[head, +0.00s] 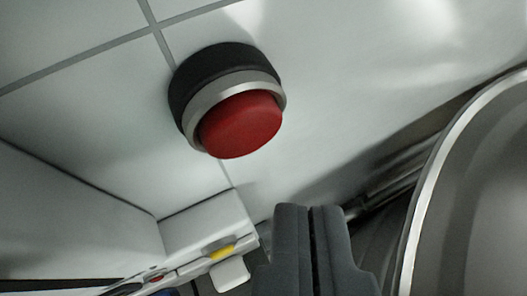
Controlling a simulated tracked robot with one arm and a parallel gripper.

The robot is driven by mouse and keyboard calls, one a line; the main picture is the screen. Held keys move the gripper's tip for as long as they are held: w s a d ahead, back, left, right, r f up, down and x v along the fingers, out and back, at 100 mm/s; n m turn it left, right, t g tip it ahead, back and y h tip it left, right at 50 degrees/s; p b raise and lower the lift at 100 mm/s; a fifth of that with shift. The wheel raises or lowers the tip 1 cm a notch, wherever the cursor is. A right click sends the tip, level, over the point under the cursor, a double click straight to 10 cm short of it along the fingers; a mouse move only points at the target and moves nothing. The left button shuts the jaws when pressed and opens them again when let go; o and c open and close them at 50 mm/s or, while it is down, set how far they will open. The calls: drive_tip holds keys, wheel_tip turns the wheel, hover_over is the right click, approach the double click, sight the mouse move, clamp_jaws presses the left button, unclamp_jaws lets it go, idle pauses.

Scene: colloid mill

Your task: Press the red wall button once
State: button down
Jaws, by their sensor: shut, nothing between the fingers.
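The red wall button (241,126) sits in a silver ring on a black round housing, fixed to a white tiled wall. It shows in the upper middle of the head view, with its red face turned toward the lower right. My gripper (309,208) is at the bottom middle of the view. Its two dark grey fingers are shut together with nothing between them. The fingertips show below and to the right of the button in the picture, with a visible gap between them and the red face.
A large round metal part with a bright rim (425,190) fills the right edge. A white box-like fixture with a yellow piece (222,253) is at the lower left. The tiled wall (70,110) around the button is bare.

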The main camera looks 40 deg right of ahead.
drive_tip(key=s, duration=0.3)
drive_tip(key=shift+s+a+b, duration=0.2)
drive_tip(key=shift+a+b, duration=0.2)
idle(0.4)
drive_tip(key=s+a+r+n+t+y+b, duration=0.1)
drive_tip(key=s+a+r+n+t, duration=0.15)
drive_tip(key=a+r, duration=0.8)
drive_tip(key=s+a+r+n+t+b, duration=0.1)
drive_tip(key=s+a+r+t+b, duration=0.15)
drive_tip(key=a+r, duration=0.75)
drive_tip(key=s+a+r+n+t+y+b, duration=0.1)
drive_tip(key=s+a+r+n+y, duration=0.1)
drive_tip(key=s+a+r, duration=0.3)
drive_tip(key=s+a+r+n+t+y+b, duration=0.1)
drive_tip(key=s+a+r+n+y, duration=0.2)
drive_tip(key=s+a, duration=1.1)
drive_tip(key=a+r+y, duration=0.1)
drive_tip(key=a+r, duration=0.2)
drive_tip(key=a, duration=0.1)
drive_tip(key=shift+t+y, duration=0.3)
drive_tip(key=shift+t, duration=0.1)
